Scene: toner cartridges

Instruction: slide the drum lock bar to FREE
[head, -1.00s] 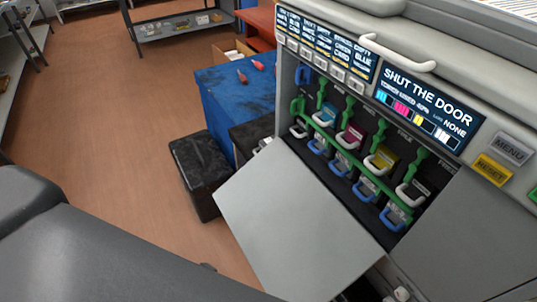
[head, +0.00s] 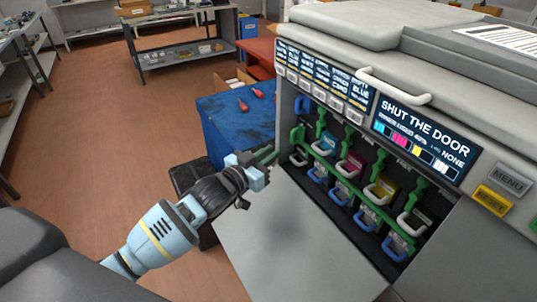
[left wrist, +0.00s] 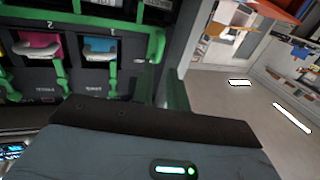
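The drum lock bar is the green bar (head: 345,175) that runs across the front of the toner bay, below the cartridge handles. In the left wrist view the green bar (left wrist: 100,20) crosses the top, and its end bends near my fingers. My left gripper (head: 270,156) is at the left edge of the bay, just outside the opening. In the left wrist view its two fingers (left wrist: 163,90) stand a little apart with nothing seen between them. Whether a finger touches the bar's end I cannot tell. No FREE mark is readable. My right gripper is not in view.
The lowered grey front door (head: 300,245) lies below the bay. Cyan, magenta and yellow cartridges (head: 383,188) with white handles sit behind green levers, with blue handles below. The display (head: 425,125) reads SHUT THE DOOR. A blue table (head: 240,118) stands behind my left arm.

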